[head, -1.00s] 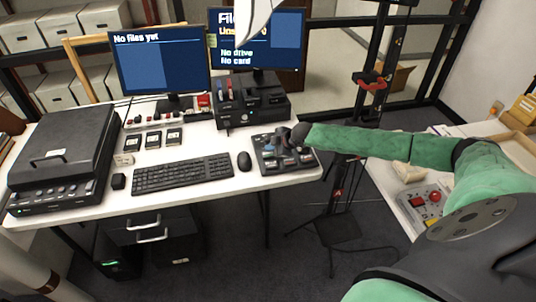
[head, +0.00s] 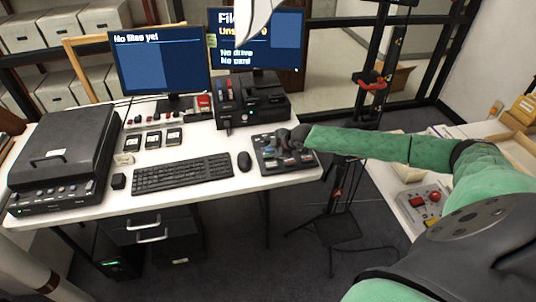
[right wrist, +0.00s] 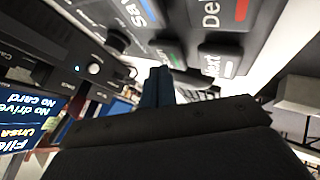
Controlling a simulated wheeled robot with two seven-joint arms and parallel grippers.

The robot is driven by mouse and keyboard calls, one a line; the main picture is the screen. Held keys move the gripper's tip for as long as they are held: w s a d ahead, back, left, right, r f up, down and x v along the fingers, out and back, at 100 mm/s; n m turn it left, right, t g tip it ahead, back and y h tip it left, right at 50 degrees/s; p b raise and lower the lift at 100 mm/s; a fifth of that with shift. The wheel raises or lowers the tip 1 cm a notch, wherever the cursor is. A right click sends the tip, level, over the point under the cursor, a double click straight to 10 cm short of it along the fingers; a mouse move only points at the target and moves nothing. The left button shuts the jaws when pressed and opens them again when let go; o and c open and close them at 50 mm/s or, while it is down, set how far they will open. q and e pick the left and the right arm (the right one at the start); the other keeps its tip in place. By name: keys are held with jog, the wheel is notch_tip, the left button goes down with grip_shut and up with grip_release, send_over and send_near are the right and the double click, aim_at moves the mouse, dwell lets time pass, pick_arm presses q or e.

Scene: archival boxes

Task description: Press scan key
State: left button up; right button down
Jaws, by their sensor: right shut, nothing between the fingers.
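The black key pad (head: 270,164) lies at the right end of the white desk, with several coloured-label keys. In the right wrist view its large dark keys (right wrist: 222,58) are close up, with parts of labels such as "Sa" and "Del" legible. No label reading "scan" can be made out. My right gripper (head: 286,142) is shut and empty, low over the back part of the pad. In the right wrist view its narrow tips (right wrist: 160,82) reach the keys beside a green-marked one; contact cannot be told.
A keyboard (head: 183,174) and mouse (head: 244,161) lie left of the pad. A black drive unit (head: 250,103) stands behind it. Two monitors stand at the back; the left monitor (head: 162,72) reads "No files yet". A black scanner-like case (head: 66,150) fills the desk's left end.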

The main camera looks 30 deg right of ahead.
aim_at(271, 154)
jog(key=shift+f, duration=0.5)
dwell(0.6)
jog(key=shift+r+p, duration=0.55)
jog(key=shift+r, duration=0.35)
jog(key=shift+r, duration=0.1)
jog(key=shift+r+p, duration=1.85)
jog(key=shift+r, duration=0.6)
